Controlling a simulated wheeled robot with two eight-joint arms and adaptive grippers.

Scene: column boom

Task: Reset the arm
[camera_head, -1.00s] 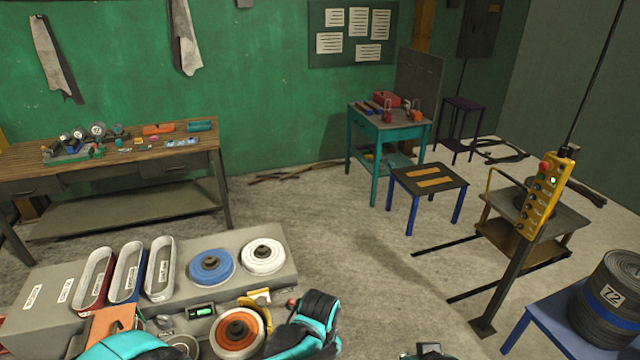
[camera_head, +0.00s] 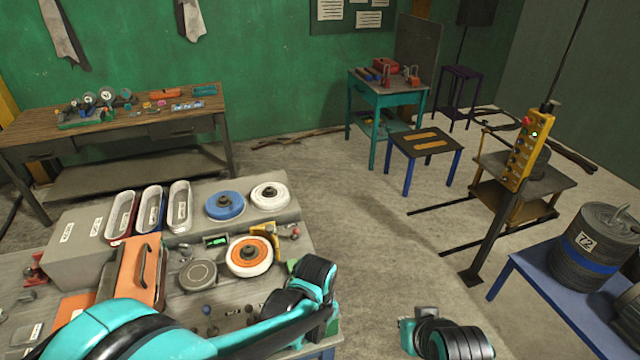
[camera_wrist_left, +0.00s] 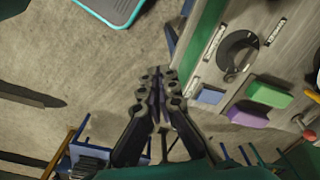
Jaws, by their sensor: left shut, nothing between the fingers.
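My left arm, teal and black, enters the head view from the lower left. It reaches over the workbench to a black wrist at the bench's right edge; its fingers are hidden there. In the left wrist view, my left gripper (camera_wrist_left: 159,73) is shut and empty, with dark jointed fingers together above the concrete floor. It is left of a grey bench top (camera_wrist_left: 205,72) and apart from it. Part of my right arm, black and teal, shows at the bottom of the head view, right of the workbench. I cannot make out its gripper.
The workbench holds several spools, including an orange and white one (camera_head: 249,257), long trays (camera_head: 180,205) and an orange box (camera_head: 140,272). A blue table (camera_head: 540,297) with a drum (camera_head: 592,240) and a yellow button box (camera_head: 531,150) stand right. Floor between is clear.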

